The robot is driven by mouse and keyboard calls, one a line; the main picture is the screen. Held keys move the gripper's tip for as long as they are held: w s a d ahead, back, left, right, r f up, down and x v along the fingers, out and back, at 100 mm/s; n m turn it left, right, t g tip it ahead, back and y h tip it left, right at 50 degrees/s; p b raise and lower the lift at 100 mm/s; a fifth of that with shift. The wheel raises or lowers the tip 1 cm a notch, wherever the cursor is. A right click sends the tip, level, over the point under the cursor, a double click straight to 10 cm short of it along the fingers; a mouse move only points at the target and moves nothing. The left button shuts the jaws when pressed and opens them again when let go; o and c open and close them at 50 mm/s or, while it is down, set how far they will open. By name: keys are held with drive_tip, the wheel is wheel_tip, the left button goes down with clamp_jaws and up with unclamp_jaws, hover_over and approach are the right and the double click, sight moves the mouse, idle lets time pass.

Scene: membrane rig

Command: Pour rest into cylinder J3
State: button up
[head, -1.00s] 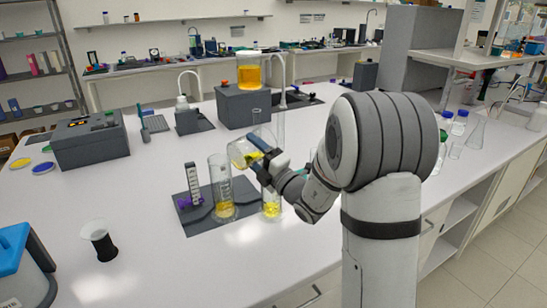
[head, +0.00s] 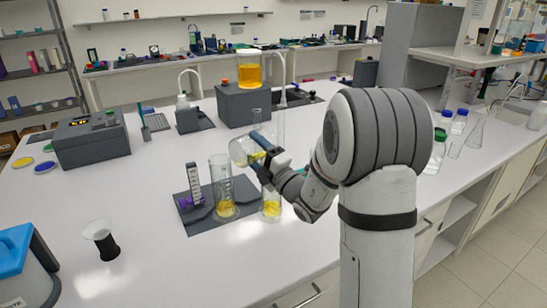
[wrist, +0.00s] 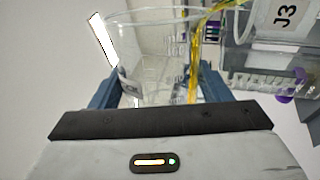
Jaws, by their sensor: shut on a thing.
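The beaker also shows in the wrist view (wrist: 150,55), between the blue fingers. A yellow stream (wrist: 193,70) runs at its right side there, beside the cylinder marked J3 (wrist: 265,40). The head view does not show which is J3. The right cylinder's top is partly behind my gripper.
A grey block (head: 240,105) carrying a yellow-filled vessel (head: 248,72) stands behind. A white funnel-like cup (head: 100,235) is at front left. The bench's left middle is clear.

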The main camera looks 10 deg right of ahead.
drive_tip(key=shift+w+d+r+m+t+h+p, duration=0.15)
drive_tip(key=shift+r+m+h+p, duration=0.15)
drive_tip(key=shift+m+p, duration=0.35)
drive_tip(key=shift+w+d+r+m+t+h+p, duration=0.1)
drive_tip(key=shift+d+r+m+t+h+p, duration=0.15)
drive_tip(key=shift+m+p, duration=0.4)
